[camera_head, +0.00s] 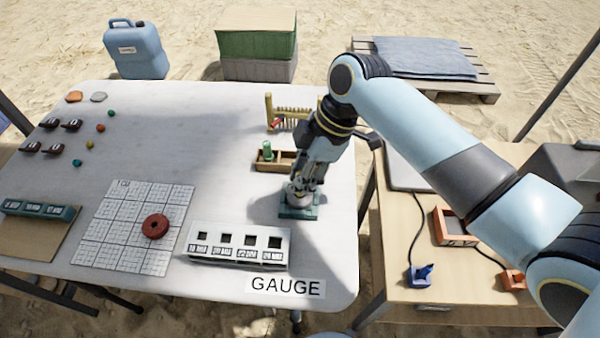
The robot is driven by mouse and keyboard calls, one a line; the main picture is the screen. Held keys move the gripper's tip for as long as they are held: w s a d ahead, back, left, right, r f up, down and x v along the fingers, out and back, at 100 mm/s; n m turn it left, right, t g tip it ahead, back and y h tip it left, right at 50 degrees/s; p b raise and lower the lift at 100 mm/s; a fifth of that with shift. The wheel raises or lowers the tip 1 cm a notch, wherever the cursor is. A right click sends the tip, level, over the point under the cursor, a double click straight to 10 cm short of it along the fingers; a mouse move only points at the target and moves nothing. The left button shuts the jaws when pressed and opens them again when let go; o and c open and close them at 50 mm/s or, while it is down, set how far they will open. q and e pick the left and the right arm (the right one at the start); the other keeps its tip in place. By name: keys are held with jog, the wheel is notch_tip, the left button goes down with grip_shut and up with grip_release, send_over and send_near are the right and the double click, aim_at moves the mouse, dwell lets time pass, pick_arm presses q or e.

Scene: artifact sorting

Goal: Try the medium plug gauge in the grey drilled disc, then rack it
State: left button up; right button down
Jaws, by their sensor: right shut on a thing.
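My right gripper (302,188) points down at the right side of the white table, over a teal square stand (298,212). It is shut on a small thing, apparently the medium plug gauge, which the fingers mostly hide. A grey round piece (291,190), likely the drilled disc, shows at the fingertips on the stand. I cannot tell whether the gauge is inside its hole. A wooden tray (262,165) behind the stand, possibly the rack, holds an upright green plug (267,150). My left gripper is not in view.
A white block with square openings (238,256) stands in front, behind the GAUGE label (286,287). A reddish ring (155,226) lies on a gridded sheet (125,200). A wooden pegged frame (291,112) stands behind the tray. The table's middle is clear.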

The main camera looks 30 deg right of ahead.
jog(key=shift+p, duration=0.3)
dwell(0.6)
jog(key=shift+f+b, duration=0.4)
jog(key=shift+f, duration=0.45)
dwell(1.7)
dwell(1.1)
notch_tip(320, 180, up, 5)
jog(key=p, duration=0.5)
jog(key=shift+p, duration=0.3)
jog(key=shift+s, duration=0.1)
